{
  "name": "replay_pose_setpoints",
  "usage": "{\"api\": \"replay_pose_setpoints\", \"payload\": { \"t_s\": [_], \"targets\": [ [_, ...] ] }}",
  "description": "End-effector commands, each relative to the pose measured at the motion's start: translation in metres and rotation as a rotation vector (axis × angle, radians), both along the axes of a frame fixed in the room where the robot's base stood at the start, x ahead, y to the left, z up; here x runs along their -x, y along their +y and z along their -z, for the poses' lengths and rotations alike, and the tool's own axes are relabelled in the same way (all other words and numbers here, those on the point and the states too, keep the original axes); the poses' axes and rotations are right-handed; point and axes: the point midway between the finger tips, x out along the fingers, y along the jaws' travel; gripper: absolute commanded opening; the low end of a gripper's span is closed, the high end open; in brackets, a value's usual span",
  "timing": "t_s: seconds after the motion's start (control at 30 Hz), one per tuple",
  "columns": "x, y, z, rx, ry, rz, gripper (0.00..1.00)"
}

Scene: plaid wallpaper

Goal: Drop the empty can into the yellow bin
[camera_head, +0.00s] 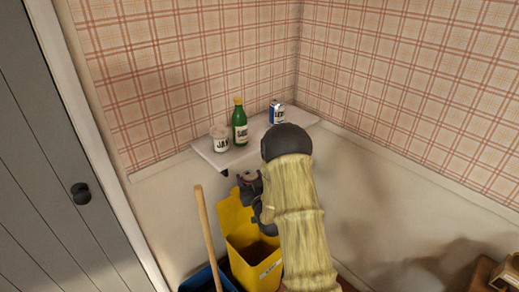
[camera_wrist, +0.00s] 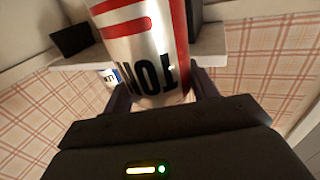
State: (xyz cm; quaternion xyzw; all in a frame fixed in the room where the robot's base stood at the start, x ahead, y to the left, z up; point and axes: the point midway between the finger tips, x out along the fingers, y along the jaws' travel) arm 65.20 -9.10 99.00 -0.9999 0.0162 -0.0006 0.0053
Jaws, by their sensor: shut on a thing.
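My gripper (camera_head: 254,190) is shut on a silver-white can with red bands (camera_wrist: 145,45). In the wrist view the can sits between the two fingers, its dark lettering upside down. In the head view only a small part of the can (camera_head: 248,176) shows, above the fingers. The gripper is just above the yellow bin (camera_head: 243,245), near its raised yellow lid (camera_head: 233,212). My arm hides part of the bin's right side. The can is held outside the bin, above its opening.
A white wall shelf (camera_head: 215,158) behind my gripper holds a pale jar (camera_head: 220,139), a green bottle (camera_head: 239,124) and a blue-white can (camera_head: 276,112). A blue bin (camera_head: 202,279) stands left of the yellow one. A wooden handle (camera_head: 207,232) rises in front of them.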

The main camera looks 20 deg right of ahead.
Motion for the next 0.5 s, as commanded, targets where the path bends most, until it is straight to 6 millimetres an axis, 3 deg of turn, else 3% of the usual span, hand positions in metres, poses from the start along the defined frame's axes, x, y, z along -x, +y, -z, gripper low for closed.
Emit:
{"api": "replay_pose_setpoints", "payload": {
  "t_s": [0.03,0.2,0.5],
  "targets": [
    [0.008,0.012,0.023,-0.001,0.011,-0.006,0.37],
    [0.03,0.041,0.079,0.003,0.01,-0.018,0.37],
    [0.06,0.073,0.145,0.009,0.008,-0.03,0.37]
  ]
}}
